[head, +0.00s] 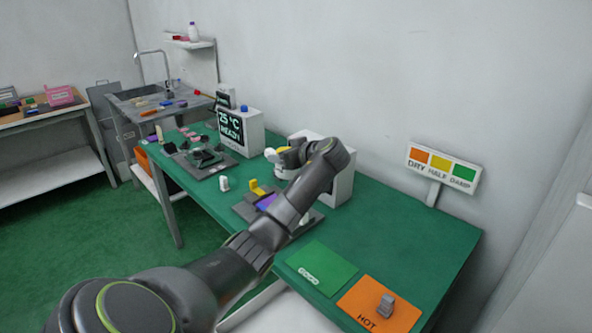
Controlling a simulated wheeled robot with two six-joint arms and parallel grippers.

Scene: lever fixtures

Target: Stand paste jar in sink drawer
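No object can be clearly identified as the paste jar. A small white jar-like piece (224,184) stands on the green table, left of my arm. The metal sink unit (127,106) with its tap stands at the back left; I cannot make out an open drawer in it. My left arm reaches from the bottom left over the table. My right gripper is out of view.
On the green table (430,235) are a display box (240,132), a white machine (340,185), a dark fixture (203,158), a green card (322,268) and an orange HOT pad (362,310) with a grey piece. A shelf (190,43) holds a bottle.

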